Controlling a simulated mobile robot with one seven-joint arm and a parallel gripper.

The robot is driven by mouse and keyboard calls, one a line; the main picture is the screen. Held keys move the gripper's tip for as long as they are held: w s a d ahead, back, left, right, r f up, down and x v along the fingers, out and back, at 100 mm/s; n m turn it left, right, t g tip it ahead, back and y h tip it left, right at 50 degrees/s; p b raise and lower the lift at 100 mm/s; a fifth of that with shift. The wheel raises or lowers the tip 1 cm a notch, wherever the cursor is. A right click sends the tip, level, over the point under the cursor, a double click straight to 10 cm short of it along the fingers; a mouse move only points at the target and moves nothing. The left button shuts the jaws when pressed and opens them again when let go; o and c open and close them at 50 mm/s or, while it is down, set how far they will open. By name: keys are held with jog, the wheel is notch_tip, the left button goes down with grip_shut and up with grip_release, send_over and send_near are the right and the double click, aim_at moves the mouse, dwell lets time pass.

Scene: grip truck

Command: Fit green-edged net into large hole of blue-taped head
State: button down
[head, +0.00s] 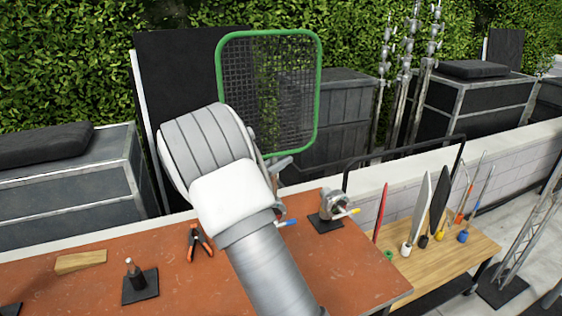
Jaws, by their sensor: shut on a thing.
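The green-edged net (312,110), a dark mesh in a rounded green frame, stands upright above the back of the red-brown table. My gripper (276,162) is at its lower edge, shut on it, largely hidden behind my own arm. The blue-taped head (289,222) shows only as a blue-tipped handle just right of my arm, below the net. The rest of that head, its large hole included, is hidden. The net is held up clear of the table.
A grey head with a yellow-tipped handle (333,204) stands on the red-brown table (345,262). Orange-handled clamps (199,243), a wood block (80,262) and a black-based pin (139,283) lie left. A wooden rack (445,250) holds several upright flags at right. Dark cases stand behind.

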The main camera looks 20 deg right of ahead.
jog(key=shift+f, duration=0.2)
jog(key=shift+f+b, duration=1.45)
jog(key=shift+f, duration=0.7)
jog(key=c, duration=0.7)
grip_release()
jog(key=shift+c, duration=0.2)
jog(key=b+v, duration=0.2)
jog(key=v, duration=1.5)
jog(key=shift+a, duration=0.2)
jog(key=shift+s, duration=0.1)
